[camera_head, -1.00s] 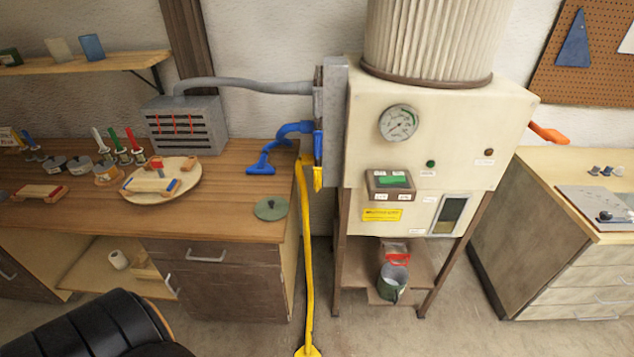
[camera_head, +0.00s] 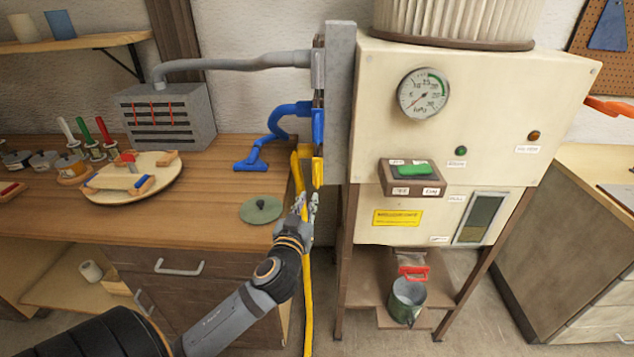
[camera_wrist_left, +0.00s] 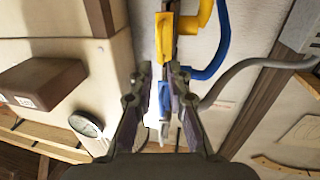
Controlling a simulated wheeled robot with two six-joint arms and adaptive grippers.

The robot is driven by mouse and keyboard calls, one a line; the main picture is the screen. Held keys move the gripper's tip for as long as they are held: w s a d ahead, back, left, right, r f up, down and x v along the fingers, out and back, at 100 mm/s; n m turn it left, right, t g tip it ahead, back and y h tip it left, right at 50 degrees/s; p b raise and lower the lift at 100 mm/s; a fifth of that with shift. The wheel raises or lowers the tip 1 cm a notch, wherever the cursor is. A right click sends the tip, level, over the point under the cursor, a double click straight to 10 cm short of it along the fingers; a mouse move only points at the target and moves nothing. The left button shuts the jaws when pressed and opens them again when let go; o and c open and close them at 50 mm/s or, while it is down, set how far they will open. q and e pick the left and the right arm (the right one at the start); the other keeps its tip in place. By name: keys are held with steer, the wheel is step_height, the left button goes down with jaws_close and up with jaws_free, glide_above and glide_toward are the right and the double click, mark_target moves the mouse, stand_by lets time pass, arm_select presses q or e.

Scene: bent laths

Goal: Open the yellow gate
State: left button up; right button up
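The yellow gate (camera_head: 318,172) hangs on the left side of the cream machine, just below the blue gate (camera_head: 318,125). A yellow hose (camera_head: 307,300) runs from beside it down to the floor. My left gripper (camera_head: 307,204) is just below the yellow gate in the head view. In the left wrist view, the gripper (camera_wrist_left: 160,75) has its two fingers spread with nothing held between them. The yellow gate (camera_wrist_left: 164,35) shows beyond the fingertips there, and the blue gate (camera_wrist_left: 164,97) shows farther back between the fingers. My right gripper is out of view.
The cream machine (camera_head: 480,85) stands close on the right, with a gauge (camera_head: 424,93) and a green-button switch box (camera_head: 411,177). The wooden workbench (camera_head: 215,215) is on the left, with a green disc (camera_head: 261,210) near its edge. A blue hose (camera_head: 275,130) arches above it.

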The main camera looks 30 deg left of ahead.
mark_target(317, 181)
arm_select(q)
steer(key=p+x, duration=0.2)
steer(key=x, duration=0.8)
steer(key=shift+w+f, duration=0.1)
jaws_close()
